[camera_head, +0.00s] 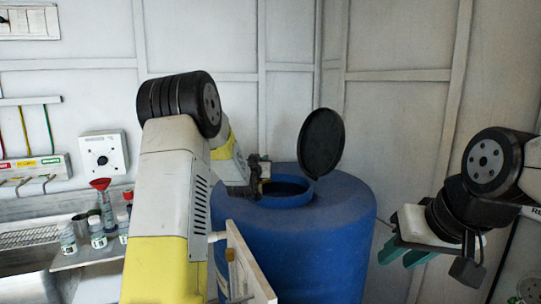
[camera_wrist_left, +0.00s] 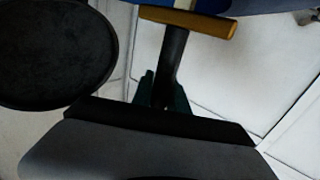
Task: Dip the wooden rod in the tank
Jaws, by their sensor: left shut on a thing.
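The blue tank (camera_head: 325,245) stands right of centre in the head view, its round opening uncovered and its black lid (camera_head: 321,143) tipped up. The lid also fills the left of the left wrist view (camera_wrist_left: 50,55). My left gripper (camera_head: 260,182) is at the opening's left rim, small and dark there. In the left wrist view its green fingers (camera_wrist_left: 165,92) are shut on a dark stem, with the brown wooden rod (camera_wrist_left: 188,20) crosswise at the stem's far end. I cannot tell how deep the rod sits. My right gripper (camera_head: 405,256) hangs right of the tank, its teal fingers apart and empty.
A board (camera_head: 250,270) stands in front of the tank's left side. Several small bottles (camera_head: 98,232) and a red funnel (camera_head: 101,186) stand on a ledge at left by a metal sink (camera_head: 30,237). Panelled walls close off the back.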

